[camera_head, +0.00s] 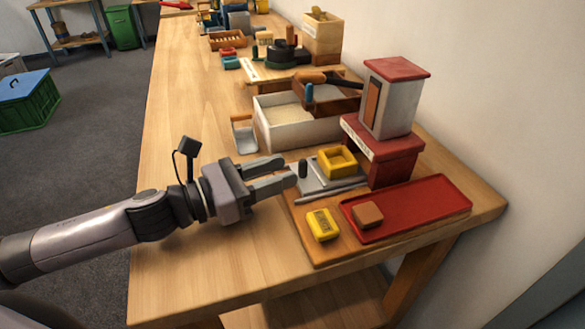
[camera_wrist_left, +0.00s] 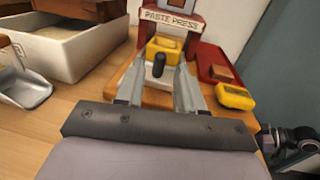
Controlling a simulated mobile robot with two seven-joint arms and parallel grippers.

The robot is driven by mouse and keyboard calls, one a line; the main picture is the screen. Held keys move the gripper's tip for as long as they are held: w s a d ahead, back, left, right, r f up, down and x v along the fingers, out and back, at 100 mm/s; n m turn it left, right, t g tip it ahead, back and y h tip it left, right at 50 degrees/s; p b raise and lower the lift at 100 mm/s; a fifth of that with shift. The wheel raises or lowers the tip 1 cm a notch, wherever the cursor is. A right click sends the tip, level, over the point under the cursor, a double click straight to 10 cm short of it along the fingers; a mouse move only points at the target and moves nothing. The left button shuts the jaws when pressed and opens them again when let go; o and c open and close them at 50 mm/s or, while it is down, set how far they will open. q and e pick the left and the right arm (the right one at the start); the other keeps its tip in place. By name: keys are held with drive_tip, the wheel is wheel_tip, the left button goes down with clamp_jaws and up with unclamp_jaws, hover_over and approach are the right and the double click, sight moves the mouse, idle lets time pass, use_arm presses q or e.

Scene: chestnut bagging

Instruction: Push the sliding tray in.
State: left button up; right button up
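The paste press (camera_head: 388,112) is a white and red tower on a red base at the back right. Its grey sliding tray (camera_head: 318,188) sticks out in front, carrying a yellow square mould (camera_head: 337,161) and a dark upright knob (camera_head: 303,168) at its front end. My left gripper (camera_head: 288,171) is open, its two fingers pointing at the knob from the left. In the left wrist view the knob (camera_wrist_left: 159,65) shows between the fingertips (camera_wrist_left: 158,77), with gaps on both sides; contact cannot be told. My right gripper is not in view.
A red tray (camera_head: 420,205) with a brown block (camera_head: 367,214) lies right of the press's front. A yellow timer-like box (camera_head: 322,225) sits beside it on the board. A white bin (camera_head: 290,125) and scoop (camera_head: 244,135) stand behind my gripper. The table's left front is clear.

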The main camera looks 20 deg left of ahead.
use_arm(q)
drive_tip(key=shift+v, duration=0.9)
drive_tip(key=shift+o, duration=0.3)
